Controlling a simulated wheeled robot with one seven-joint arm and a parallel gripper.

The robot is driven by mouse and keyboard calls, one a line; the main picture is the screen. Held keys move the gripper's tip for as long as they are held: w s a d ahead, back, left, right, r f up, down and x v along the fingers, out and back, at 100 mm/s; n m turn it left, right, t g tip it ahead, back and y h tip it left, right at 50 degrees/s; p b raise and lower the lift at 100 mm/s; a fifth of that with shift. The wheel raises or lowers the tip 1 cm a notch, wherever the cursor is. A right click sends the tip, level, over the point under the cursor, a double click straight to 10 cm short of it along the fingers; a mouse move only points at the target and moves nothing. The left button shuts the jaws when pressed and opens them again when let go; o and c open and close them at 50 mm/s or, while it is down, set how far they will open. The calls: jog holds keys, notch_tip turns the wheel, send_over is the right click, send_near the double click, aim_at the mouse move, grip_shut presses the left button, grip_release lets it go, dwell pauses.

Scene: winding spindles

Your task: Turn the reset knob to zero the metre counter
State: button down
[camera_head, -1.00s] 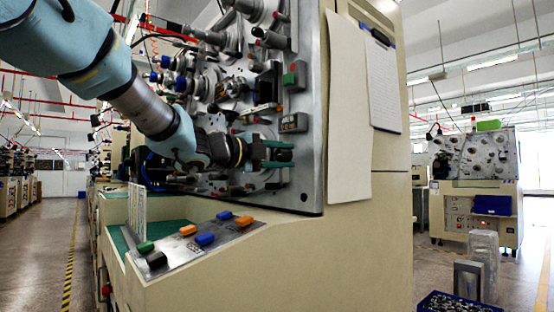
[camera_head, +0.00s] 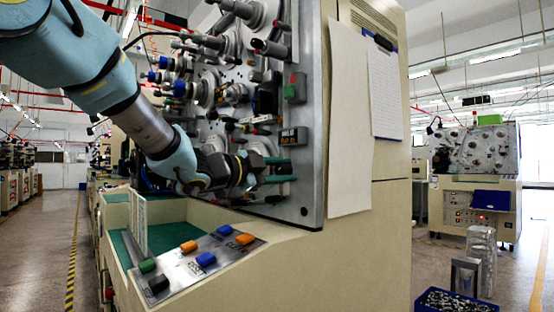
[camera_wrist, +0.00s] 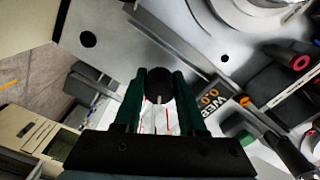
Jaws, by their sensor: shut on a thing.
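My gripper (camera_head: 286,170) is at the lower right of the machine's upright grey panel (camera_head: 310,190), with its green fingers pointing at it. In the wrist view my gripper (camera_wrist: 158,88) is shut on a round black knob (camera_wrist: 157,80), one finger on each side. The head view does not clearly show the knob between the fingers. The metre counter (camera_head: 292,136) is a small dark box just above the fingers. In the wrist view the counter (camera_wrist: 212,103) lies right of the fingers, with orange characters partly readable, seemingly including 0.0.
A sloping console with coloured buttons (camera_head: 205,258) lies below my gripper. Spindles and rollers (camera_head: 235,93) stick out of the panel above and to the left. A paper sheet (camera_head: 349,120) hangs on the cabinet side. A blue crate (camera_head: 455,303) stands on the floor at right.

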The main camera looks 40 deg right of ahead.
jog(key=shift+r+n+p, duration=0.15)
jog(key=shift+n+p, duration=0.95)
jog(key=shift+p, duration=0.1)
jog(key=shift+n+p, duration=0.35)
jog(key=shift+n, duration=0.15)
jog(key=shift+n+p, duration=0.4)
jog(key=shift+p, duration=0.25)
jog(key=n+p, duration=0.2)
jog(key=p, duration=0.1)
jog(key=shift+n, duration=0.4)
jog(key=n+p, duration=0.4)
jog(key=p, duration=0.1)
jog(key=shift+n+p, duration=0.55)
jog(key=shift+n, duration=0.05)
jog(key=shift+f, duration=0.2)
